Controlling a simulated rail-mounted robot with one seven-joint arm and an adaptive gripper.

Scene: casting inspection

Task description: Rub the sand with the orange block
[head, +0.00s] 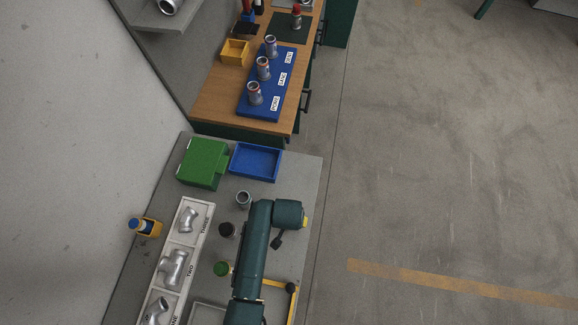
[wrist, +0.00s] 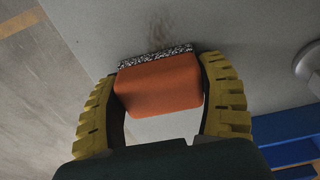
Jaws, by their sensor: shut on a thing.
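In the wrist view, my gripper (wrist: 160,82) is shut on the orange block (wrist: 160,86), with its yellow ribbed fingers on either side. A dark, speckled grainy layer runs along the block's far edge. The sand (wrist: 158,32) is a faint brownish smear on the grey bench top, just beyond that edge. I cannot tell whether the block touches the bench. In the head view, my arm hides the block and the sand, and only a little yellow of my gripper (head: 305,222) shows beside the arm's end.
A metal cup (head: 244,199), a dark cup (head: 227,230), a blue tray (head: 280,165) and a green box (head: 203,163) stand near my arm. A white tray (head: 200,228) of metal castings lies left. The bench's right edge is close, with open floor beyond.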

